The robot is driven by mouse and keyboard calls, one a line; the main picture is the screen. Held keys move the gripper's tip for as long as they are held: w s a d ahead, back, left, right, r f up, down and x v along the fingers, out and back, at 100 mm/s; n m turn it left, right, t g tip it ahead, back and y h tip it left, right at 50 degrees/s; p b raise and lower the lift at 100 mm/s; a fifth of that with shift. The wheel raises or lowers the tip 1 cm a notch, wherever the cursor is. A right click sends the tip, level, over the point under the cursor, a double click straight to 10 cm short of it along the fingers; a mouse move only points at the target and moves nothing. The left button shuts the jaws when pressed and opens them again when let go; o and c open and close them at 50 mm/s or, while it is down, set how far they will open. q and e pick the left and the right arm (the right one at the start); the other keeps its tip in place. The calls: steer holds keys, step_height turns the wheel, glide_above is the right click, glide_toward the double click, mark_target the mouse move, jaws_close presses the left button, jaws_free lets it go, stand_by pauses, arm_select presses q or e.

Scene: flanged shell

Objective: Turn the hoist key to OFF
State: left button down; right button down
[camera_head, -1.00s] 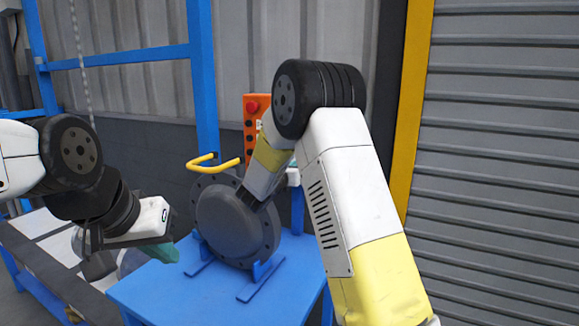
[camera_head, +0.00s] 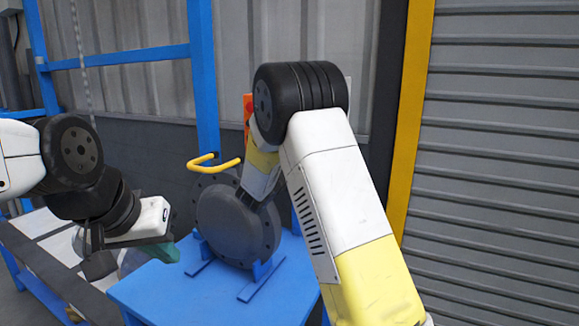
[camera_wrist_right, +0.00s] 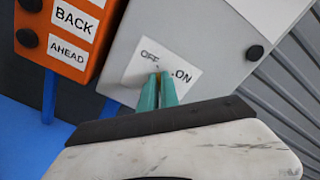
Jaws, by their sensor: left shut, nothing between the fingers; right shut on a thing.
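In the right wrist view, a grey box (camera_wrist_right: 190,35) carries a white label (camera_wrist_right: 138,72) reading OFF at upper left and ON at right. My right gripper (camera_wrist_right: 158,88) has its green fingers shut on the hoist key (camera_wrist_right: 157,75) in front of this label. The key is almost wholly hidden between the fingertips, so I cannot tell which word it points at. In the head view my right arm hides this gripper and the key. My left gripper (camera_head: 166,252) is shut and empty, left of the flanged shell (camera_head: 232,222).
An orange control panel (camera_wrist_right: 65,40) with black buttons and BACK and AHEAD labels sits left of the grey box. The shell rests on a blue table (camera_head: 190,295), with a yellow handle (camera_head: 213,165) behind it. A ribbed shutter (camera_head: 500,160) stands on the right.

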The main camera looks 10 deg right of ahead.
stand_by(0.5)
steer(key=c, duration=1.6)
jaws_free()
steer(key=shift+r, duration=0.1)
steer(key=s+a+r, duration=0.1)
steer(key=s+r, duration=0.1)
steer(key=s, duration=0.6)
steer(key=s+a+r, duration=0.2)
steer(key=s, duration=0.5)
steer(key=shift+s+r, duration=0.35)
steer(key=shift+r, duration=0.05)
